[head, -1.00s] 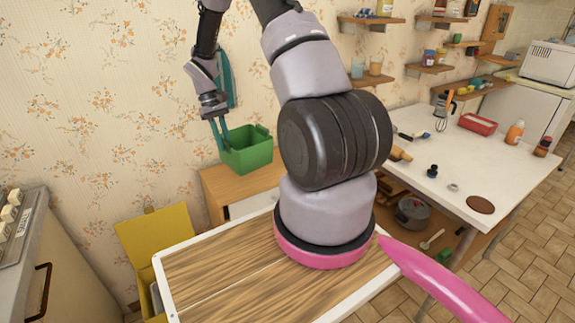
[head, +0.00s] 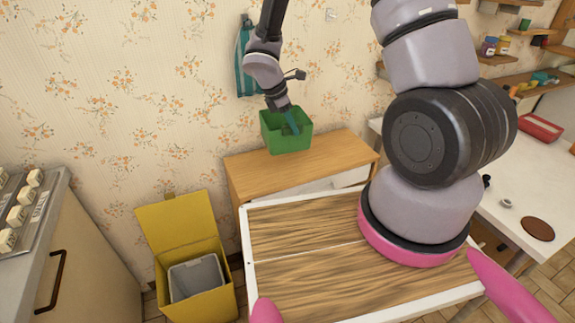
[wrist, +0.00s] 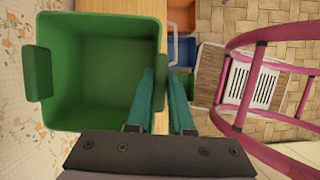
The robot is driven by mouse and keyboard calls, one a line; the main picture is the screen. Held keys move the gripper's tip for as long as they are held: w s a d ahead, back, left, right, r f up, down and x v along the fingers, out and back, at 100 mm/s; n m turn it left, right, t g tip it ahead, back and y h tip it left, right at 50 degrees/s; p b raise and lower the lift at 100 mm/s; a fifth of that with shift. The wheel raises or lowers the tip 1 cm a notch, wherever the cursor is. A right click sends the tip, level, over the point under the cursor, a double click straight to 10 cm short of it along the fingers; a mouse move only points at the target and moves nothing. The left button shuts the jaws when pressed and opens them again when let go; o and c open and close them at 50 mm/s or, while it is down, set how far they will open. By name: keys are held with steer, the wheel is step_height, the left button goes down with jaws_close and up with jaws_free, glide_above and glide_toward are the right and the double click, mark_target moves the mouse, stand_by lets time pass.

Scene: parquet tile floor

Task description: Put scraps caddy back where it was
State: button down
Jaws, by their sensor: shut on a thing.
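The scraps caddy is a green open-topped box (head: 286,144). In the head view it is upright at the wall side of a wooden cabinet (head: 250,180). I cannot tell whether its base touches the cabinet top. In the wrist view the caddy (wrist: 100,65) fills the upper left and looks empty inside, with a tab on its left side. My gripper (head: 294,128) is shut on the caddy's near side; in the wrist view its teal fingers (wrist: 162,85) straddle the right wall's tab.
A yellow bin (head: 203,300) with its lid raised holds a grey tub (head: 196,277). A teal cloth (head: 243,62) hangs on the wall behind my arm. A stove (head: 40,250) stands left. A white table (head: 505,185) is at right. The cabinet top right of the caddy is clear.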

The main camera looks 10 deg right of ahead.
steer(key=shift+s+a+f+n, duration=0.15)
steer(key=shift+a+f+n, duration=0.15)
steer(key=shift+n, duration=0.2)
step_height(320, 180, down, 10)
steer(key=shift+r, duration=0.25)
steer(key=shift+a+f, duration=0.1)
steer(key=shift+f, duration=0.05)
steer(key=c, duration=0.8)
jaws_free()
